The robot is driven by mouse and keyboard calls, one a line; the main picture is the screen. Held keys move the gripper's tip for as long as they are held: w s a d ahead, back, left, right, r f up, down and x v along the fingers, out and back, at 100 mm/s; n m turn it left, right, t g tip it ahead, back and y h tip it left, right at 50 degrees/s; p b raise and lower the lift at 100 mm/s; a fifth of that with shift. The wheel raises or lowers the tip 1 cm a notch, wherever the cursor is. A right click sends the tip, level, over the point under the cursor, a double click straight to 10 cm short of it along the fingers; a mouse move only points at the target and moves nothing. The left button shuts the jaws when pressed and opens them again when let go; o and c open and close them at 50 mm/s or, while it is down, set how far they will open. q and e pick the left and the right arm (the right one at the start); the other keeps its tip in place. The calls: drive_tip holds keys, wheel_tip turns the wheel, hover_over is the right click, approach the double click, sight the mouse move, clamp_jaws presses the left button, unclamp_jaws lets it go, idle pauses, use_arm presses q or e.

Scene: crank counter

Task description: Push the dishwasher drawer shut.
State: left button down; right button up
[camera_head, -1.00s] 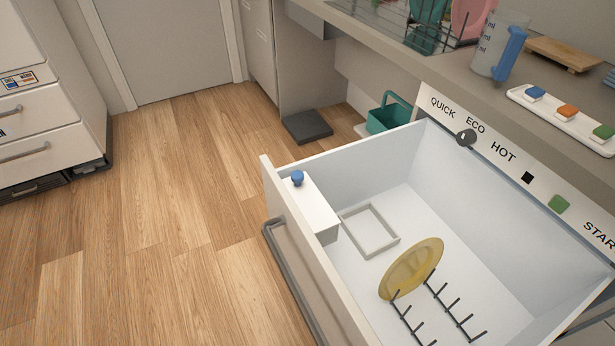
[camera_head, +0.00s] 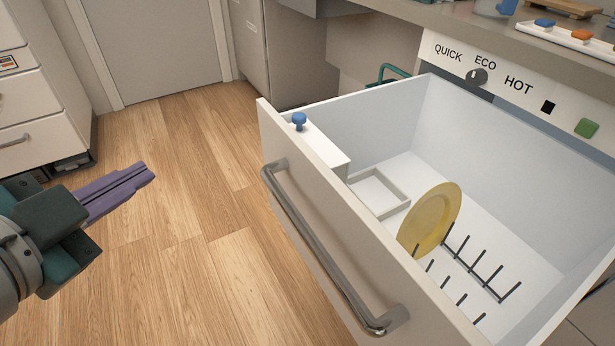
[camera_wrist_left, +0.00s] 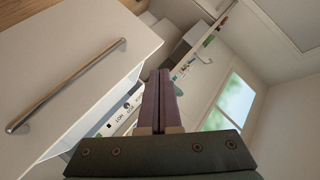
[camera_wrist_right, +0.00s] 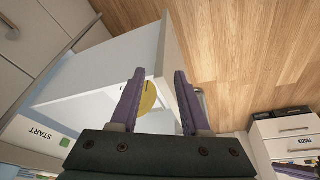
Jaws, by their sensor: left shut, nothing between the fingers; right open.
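The dishwasher drawer (camera_head: 262,128) is pulled out, with a metal bar handle (camera_head: 318,258) on its front. A yellow plate (camera_head: 432,220) stands in a dark rack inside it. My left gripper (camera_head: 150,173) is shut and empty over the floor, left of the drawer front and apart from it. In the left wrist view its fingers (camera_wrist_left: 160,75) are together, and the drawer handle (camera_wrist_left: 68,84) is at left. My right gripper (camera_wrist_right: 158,78) is open; its wrist view shows the drawer (camera_wrist_right: 110,55) and yellow plate (camera_wrist_right: 149,98) beyond the fingers. It is outside the head view.
A blue knob (camera_head: 299,118) sits on a white box at the drawer's corner. The control panel (camera_head: 470,72) with a dial and green button (camera_head: 587,128) is above the drawer. White cabinets (camera_head: 40,110) stand at left. The wooden floor (camera_head: 200,190) before the drawer is clear.

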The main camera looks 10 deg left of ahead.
use_arm(q)
drive_tip(key=s+d+f+m+g+h+b, duration=0.1)
drive_tip(key=s+d+f+m+h+b, duration=0.15)
drive_tip(key=f+m+h+b, duration=0.7)
drive_tip(key=s+d+f+m+g+h+b, duration=0.1)
drive_tip(key=s+d+f+m+h+b, duration=0.15)
drive_tip(key=f+m+h+b, duration=0.65)
drive_tip(key=w+d+r+y+b, duration=0.1)
drive_tip(key=w+d+y+b, duration=0.2)
drive_tip(key=w+d+b, duration=0.3)
drive_tip(key=w+d, duration=0.1)
drive_tip(key=d, duration=0.3)
drive_tip(key=shift+w+d+r, duration=0.25)
drive_tip(key=shift+w+r, duration=0.1)
drive_tip(key=shift+r, duration=0.05)
drive_tip(key=shift+d, duration=0.15)
